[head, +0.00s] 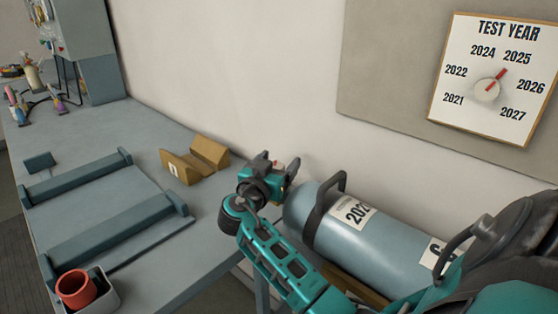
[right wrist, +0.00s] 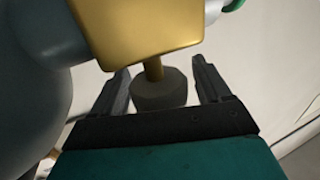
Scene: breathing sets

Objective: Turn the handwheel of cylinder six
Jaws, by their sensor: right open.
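The grey-blue cylinder (head: 378,238) lies on its side at the right in the head view. It bears a white label starting "202" and another, partly hidden one that looks like a 6. In the right wrist view its brass valve body (right wrist: 135,30) carries a short stem and a dark grey handwheel (right wrist: 160,92). My right gripper (head: 280,172) is at the valve end of the cylinder. In the right wrist view its open fingers (right wrist: 158,78) stand on either side of the handwheel, with gaps visible. In the head view the gripper hides the handwheel. My left gripper is not in view.
A grey bench (head: 150,130) runs along the wall, holding a wooden V-block (head: 195,160), two dark rails (head: 110,232) and a red cup (head: 76,288) in a tray. A "TEST YEAR" dial board (head: 492,80) hangs on the wall, its red pointer towards 2025.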

